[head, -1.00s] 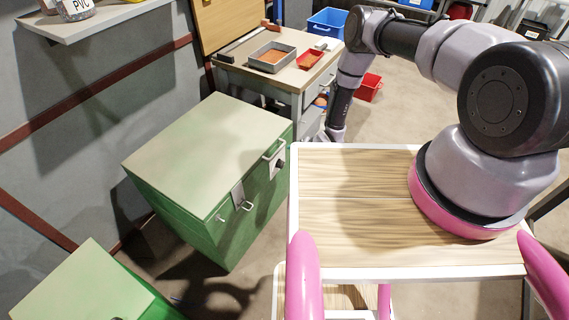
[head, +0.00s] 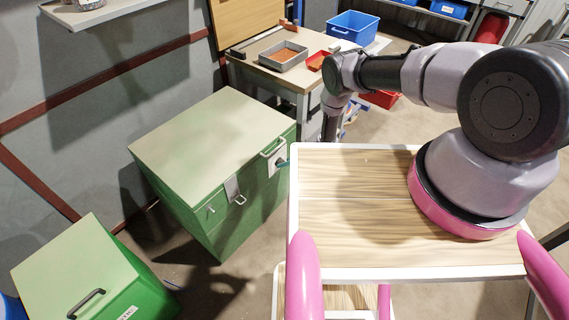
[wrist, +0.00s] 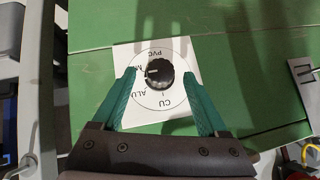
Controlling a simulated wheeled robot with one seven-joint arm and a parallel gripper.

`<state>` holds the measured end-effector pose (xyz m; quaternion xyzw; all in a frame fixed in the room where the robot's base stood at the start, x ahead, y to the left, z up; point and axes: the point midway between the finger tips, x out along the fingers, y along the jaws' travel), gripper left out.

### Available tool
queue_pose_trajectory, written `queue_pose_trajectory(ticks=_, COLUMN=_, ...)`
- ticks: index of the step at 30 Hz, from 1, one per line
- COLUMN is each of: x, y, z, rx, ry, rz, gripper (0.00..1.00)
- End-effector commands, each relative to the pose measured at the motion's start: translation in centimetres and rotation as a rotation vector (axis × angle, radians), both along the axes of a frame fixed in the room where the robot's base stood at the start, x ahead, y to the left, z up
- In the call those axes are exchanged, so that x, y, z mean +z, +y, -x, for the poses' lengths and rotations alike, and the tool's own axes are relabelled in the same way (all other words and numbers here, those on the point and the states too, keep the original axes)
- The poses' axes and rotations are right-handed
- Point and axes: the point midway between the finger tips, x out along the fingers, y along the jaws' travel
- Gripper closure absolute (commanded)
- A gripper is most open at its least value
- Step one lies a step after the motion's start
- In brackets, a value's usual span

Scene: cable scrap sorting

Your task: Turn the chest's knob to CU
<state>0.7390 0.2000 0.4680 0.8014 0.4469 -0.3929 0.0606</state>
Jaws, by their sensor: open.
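The green chest (head: 218,208) stands left of my wooden-topped base in the head view, its lid shut. Its black knob (wrist: 159,73) sits on a white dial plate (wrist: 180,114) marked PVC, M-something, ALU and CU. A pale mark on the knob appears to point towards the M label, not CU. My gripper (wrist: 158,75) is open, with one green finger on each side of the knob. I cannot tell whether the fingers touch it. In the head view only a bit of a finger shows beside the plate (head: 277,160).
A second green chest (head: 75,262) stands at the lower left. A metal latch (head: 233,189) is on the chest's front.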

Motion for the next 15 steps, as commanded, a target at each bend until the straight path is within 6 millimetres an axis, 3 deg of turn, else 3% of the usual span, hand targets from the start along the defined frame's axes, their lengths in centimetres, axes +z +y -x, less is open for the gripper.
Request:
queue_pose_trajectory(ticks=14, x=-1.02, y=1.09, z=-0.49, rx=-0.002, ry=0.001, rz=-0.001, gripper=0.24)
queue_pose_trajectory(ticks=15, x=-1.02, y=1.09, z=-0.49, rx=-0.002, ry=0.0, rz=-0.001, gripper=0.28)
